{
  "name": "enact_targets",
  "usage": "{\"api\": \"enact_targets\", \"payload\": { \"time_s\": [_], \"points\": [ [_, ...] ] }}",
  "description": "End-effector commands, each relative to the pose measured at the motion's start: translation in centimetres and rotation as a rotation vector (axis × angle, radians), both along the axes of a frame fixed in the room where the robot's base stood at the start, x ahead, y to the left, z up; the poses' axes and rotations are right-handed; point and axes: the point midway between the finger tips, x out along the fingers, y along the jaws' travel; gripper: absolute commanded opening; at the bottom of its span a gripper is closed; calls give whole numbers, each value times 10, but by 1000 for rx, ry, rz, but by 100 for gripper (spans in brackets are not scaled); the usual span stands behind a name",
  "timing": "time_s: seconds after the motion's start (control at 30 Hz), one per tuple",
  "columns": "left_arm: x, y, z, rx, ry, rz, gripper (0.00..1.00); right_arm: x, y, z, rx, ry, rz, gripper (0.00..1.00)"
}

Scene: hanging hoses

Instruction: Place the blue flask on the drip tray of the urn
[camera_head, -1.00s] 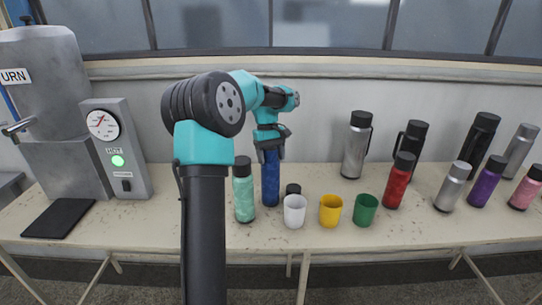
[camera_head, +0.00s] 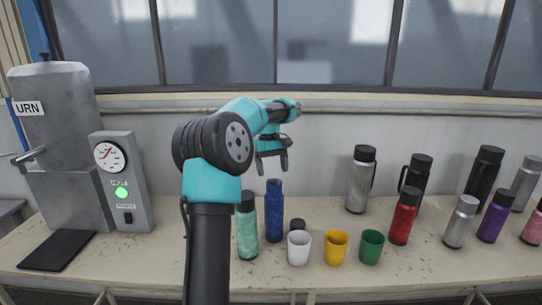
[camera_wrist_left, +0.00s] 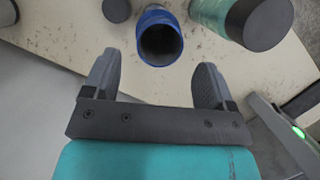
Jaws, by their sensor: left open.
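The blue flask (camera_head: 274,212) stands upright and uncapped on the table, just right of a mint green flask (camera_head: 247,222). Its open mouth (camera_wrist_left: 158,42) shows in the left wrist view, beyond and between my fingertips. My left gripper (camera_head: 272,170) is open and empty above the flask, fingers pointing down, apart from it. The urn (camera_head: 62,125) stands at the left of the table. Its drip tray (camera_head: 57,251), a flat black slab, lies bare at its foot, below the tap (camera_head: 30,156). My right gripper is not in view.
A black cap (camera_head: 297,225) and white (camera_head: 299,247), yellow (camera_head: 336,247) and green (camera_head: 371,246) cups stand right of the blue flask. A gauge box (camera_head: 122,185) stands beside the urn. Several other flasks stand at the right. My left arm hides part of the table.

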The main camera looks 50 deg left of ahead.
Motion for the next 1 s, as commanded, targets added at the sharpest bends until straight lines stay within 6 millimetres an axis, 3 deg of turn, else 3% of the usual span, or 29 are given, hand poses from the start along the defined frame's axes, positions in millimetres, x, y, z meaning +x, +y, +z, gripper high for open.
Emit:
{"api": "enact_targets", "payload": {
  "time_s": [0.1, 0.33, 0.87, 1.0],
  "points": [
    [2, 5, 18, 0, -2, 1, 78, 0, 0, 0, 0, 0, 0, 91],
    [3, 12, 39, 0, -1, 0, 78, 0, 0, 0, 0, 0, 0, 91],
    [3, 13, 43, -1, 0, 0, 78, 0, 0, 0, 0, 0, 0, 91],
    [3, 13, 43, -1, 0, 0, 83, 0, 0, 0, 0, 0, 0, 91]
  ]
}}
